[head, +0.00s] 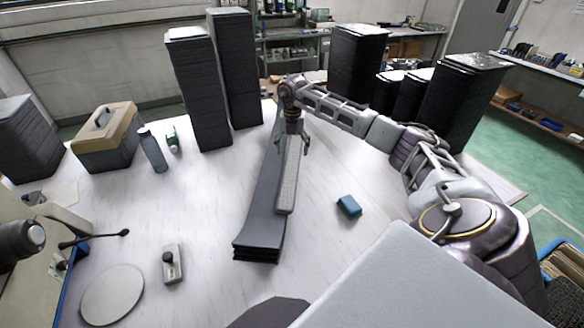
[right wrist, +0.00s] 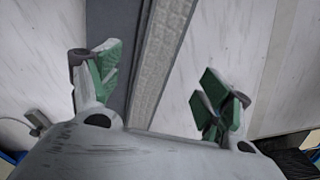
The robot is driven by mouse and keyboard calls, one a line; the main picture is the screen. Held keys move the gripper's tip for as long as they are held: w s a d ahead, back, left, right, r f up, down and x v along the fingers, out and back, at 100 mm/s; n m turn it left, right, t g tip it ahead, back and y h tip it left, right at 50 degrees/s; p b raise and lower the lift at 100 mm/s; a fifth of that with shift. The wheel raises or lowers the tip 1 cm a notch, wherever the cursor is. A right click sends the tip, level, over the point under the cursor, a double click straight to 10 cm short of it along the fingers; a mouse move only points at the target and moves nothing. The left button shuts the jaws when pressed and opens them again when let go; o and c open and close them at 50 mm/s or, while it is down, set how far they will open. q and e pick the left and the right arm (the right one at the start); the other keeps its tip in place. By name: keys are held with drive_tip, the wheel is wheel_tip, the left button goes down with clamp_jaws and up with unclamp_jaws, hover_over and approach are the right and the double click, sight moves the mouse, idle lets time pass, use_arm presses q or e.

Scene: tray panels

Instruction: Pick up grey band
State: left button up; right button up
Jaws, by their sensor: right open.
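The grey band (head: 289,180) is a long, light grey textured strip. It lies lengthwise along the right side of a stack of dark flat panels (head: 259,215) in the middle of the table. My right gripper (head: 292,146) is open over the far part of the band, pointing down. In the right wrist view the band (right wrist: 164,50) runs between the two green-padded fingers (right wrist: 160,82), apart from both, with the dark panel (right wrist: 110,20) beside it on the left. The band's near end shows in the head view; its far end is hidden by the gripper. My left gripper is not in view.
A small blue block (head: 348,206) lies right of the band. Tall dark stacks (head: 198,95) stand behind on the left, others (head: 357,65) behind on the right. A toolbox (head: 105,140), a bottle (head: 153,150) and a round disc (head: 112,295) are at left.

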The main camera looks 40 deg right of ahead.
sight(292, 166)
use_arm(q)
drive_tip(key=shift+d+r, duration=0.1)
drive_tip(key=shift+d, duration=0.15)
use_arm(e)
drive_tip(key=shift+f, duration=1.15)
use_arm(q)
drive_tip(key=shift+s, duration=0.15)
use_arm(e)
drive_tip(key=shift+f, duration=0.65)
wheel_tip(292, 166, down, 3)
drive_tip(key=shift+a+r+p, duration=0.1)
drive_tip(key=shift+r+p, duration=0.05)
drive_tip(key=shift+p, duration=0.35)
drive_tip(key=shift+f, duration=0.55)
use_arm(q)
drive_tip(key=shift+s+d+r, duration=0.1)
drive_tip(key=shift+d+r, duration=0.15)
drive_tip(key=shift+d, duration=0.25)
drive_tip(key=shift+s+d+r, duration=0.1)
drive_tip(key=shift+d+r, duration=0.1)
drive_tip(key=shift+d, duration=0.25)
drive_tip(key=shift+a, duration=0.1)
